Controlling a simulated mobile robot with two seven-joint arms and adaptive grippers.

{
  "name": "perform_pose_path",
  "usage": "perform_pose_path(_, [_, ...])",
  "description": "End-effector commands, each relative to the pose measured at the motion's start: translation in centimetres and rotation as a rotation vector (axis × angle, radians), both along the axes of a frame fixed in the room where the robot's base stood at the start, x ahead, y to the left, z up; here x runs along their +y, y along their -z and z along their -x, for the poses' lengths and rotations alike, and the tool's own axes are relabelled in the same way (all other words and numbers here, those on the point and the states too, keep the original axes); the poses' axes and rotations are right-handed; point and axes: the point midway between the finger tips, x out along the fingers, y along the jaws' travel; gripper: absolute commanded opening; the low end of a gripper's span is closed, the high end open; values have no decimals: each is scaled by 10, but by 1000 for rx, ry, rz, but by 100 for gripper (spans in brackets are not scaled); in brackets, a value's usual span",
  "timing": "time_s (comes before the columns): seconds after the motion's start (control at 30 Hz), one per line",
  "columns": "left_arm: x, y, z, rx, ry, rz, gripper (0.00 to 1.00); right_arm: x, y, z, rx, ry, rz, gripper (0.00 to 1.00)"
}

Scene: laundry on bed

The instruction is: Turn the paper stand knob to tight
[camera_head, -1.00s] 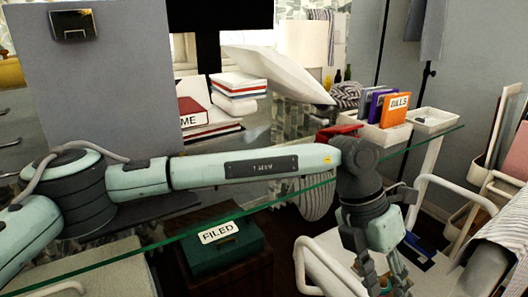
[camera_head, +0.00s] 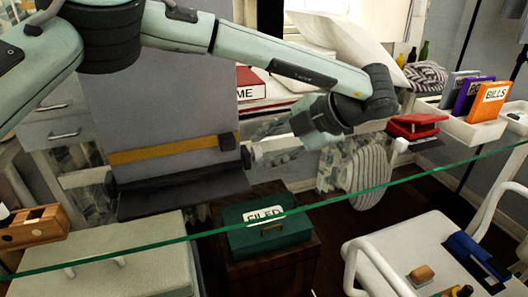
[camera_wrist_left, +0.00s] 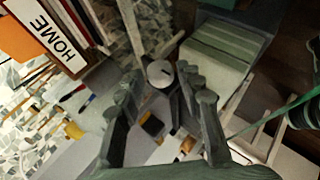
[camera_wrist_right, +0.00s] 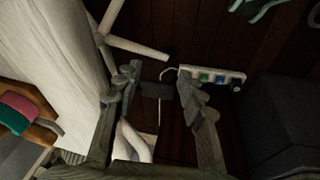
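The paper stand in the head view is a tall grey panel (camera_head: 160,100) with an orange band and a dark lower ledge (camera_head: 180,190). My left gripper (camera_head: 258,153) reaches in from the right and points at the stand's right side. In the left wrist view, a round pale knob (camera_wrist_left: 160,73) with a dark line on its face lies between the open fingers (camera_wrist_left: 155,88). I cannot tell whether the fingers touch it. The knob is not clear in the head view. My right gripper (camera_wrist_right: 160,80) is open and empty, seen only in its own wrist view.
A green box labelled FILED (camera_head: 265,238) stands on a dark wooden box below the stand. A glass edge (camera_head: 330,194) crosses the foreground. A red stapler-like object (camera_head: 416,125) and a white tray with upright folders (camera_head: 475,128) lie to the right.

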Motion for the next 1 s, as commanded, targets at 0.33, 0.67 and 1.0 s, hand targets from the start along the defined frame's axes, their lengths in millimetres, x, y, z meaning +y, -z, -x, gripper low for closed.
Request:
perform_pose_path(0.33, [9, 9, -5, 2, 1, 1, 36, -1, -6, -1, -5, 0, 3, 40])
perform_pose_path(0.67, [8, 9, -5, 2, 1, 1, 7, -1, -6, -1, -5, 0, 3, 40])
perform_pose_path(1.0, [8, 8, -6, 39, 1, 16, 0, 0, -7, -1, -8, -1, 2, 40])
